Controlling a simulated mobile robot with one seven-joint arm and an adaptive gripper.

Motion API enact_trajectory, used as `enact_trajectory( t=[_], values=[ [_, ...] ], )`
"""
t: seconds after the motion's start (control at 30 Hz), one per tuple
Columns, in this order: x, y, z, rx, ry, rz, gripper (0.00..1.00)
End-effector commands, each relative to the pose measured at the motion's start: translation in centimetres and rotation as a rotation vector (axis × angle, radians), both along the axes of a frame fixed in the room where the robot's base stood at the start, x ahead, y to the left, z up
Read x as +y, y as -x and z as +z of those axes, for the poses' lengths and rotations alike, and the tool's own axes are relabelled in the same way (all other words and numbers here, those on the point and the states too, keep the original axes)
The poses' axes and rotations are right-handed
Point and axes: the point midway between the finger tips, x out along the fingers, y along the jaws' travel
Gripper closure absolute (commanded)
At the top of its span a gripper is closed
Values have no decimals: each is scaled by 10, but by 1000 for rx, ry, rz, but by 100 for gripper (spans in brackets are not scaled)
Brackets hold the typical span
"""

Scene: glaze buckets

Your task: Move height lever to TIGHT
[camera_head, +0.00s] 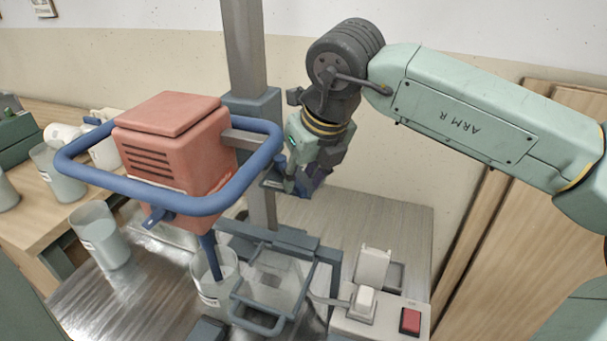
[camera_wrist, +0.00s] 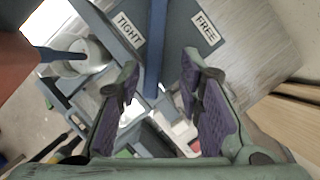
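My gripper (camera_head: 300,182) is beside the grey upright post, behind and to the right of the orange motor head. The wrist view shows its two purple-padded fingers (camera_wrist: 158,82) spread wide apart, with nothing clamped. A dark blue bar (camera_wrist: 155,45), apparently the height lever, runs down between the TIGHT label (camera_wrist: 130,30) and the FREE label (camera_wrist: 206,28). Its lower end lies in line with the gap between the fingertips. I cannot tell whether it is within their depth. No finger visibly touches it. In the head view my gripper hides most of this area.
The orange motor head (camera_head: 175,145) has a blue guard ring (camera_head: 100,180) around it. Its shaft goes down into a clear bucket (camera_head: 215,285). A switch box with a red button (camera_head: 410,320) stands front right. A bench with containers is at left.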

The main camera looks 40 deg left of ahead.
Motion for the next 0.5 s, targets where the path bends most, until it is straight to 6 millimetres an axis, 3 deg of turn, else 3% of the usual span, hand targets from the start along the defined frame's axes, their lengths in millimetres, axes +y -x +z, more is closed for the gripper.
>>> enact_trajectory(
  t=[0.17,0.5],
  values=[
    [-5,2,15,-3,0,-1,67],
    [-30,13,80,-2,-1,-4,67]
  ],
)
